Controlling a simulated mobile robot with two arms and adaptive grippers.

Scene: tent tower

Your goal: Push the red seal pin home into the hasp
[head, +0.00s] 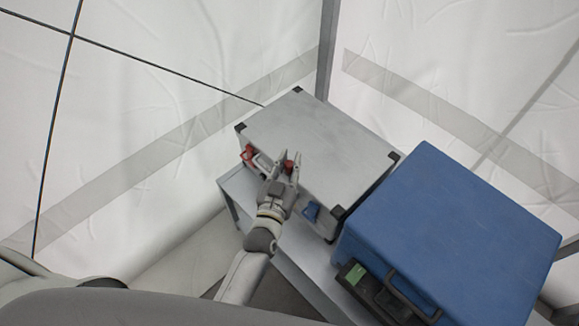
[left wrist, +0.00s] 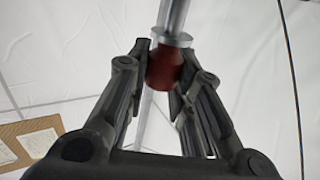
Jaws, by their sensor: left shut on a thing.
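The red seal pin shows in the left wrist view (left wrist: 163,68) as a dark red head with a bright metal collar and shaft running up out of the picture. It also shows in the head view as a small red piece (head: 289,166) between the fingers. My left gripper (head: 287,160) is shut on its red head, at the front edge of the grey case (head: 315,140). The fingers also show in the left wrist view (left wrist: 165,62). The hasp cannot be made out clearly, and the pin's tip is out of view. My right gripper is not in view.
A red latch (head: 248,155) is on the grey case's front at left, a blue latch (head: 311,211) at right. A blue case (head: 450,235) with a dark handle and green piece stands close at right. Both sit on a grey table (head: 238,192). White tent walls are behind.

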